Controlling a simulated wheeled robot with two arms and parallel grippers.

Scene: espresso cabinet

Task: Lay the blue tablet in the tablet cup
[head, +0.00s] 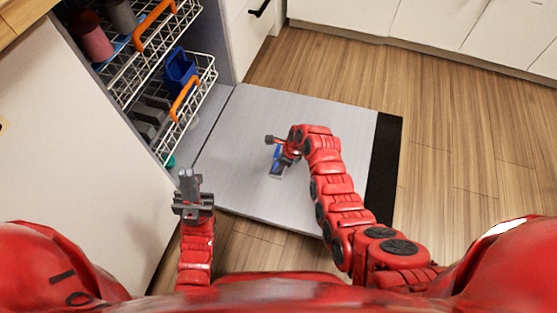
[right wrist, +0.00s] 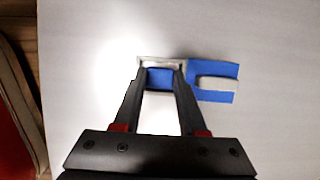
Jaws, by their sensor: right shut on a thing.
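My right gripper (right wrist: 160,72) is shut on the blue tablet (right wrist: 159,80), which shows between its fingertips in the right wrist view. The tablet is at a small pale-rimmed recess, seemingly the tablet cup (right wrist: 161,60), in the open door; its depth in the cup is unclear. A blue U-shaped piece (right wrist: 225,72) with a pale middle lies just right of the cup. In the head view, my right gripper (head: 277,152) is low over the door, and hides part of this spot. My left gripper (head: 188,180) is away to the left; its finger gap cannot be made out.
The open dishwasher door (head: 235,135) lies flat, mostly bare. Behind it are the upper rack (head: 128,85) with cups and the lower rack (head: 205,80) with a blue container (head: 180,72), both with orange handles. Wooden floor (head: 455,130) is clear at right.

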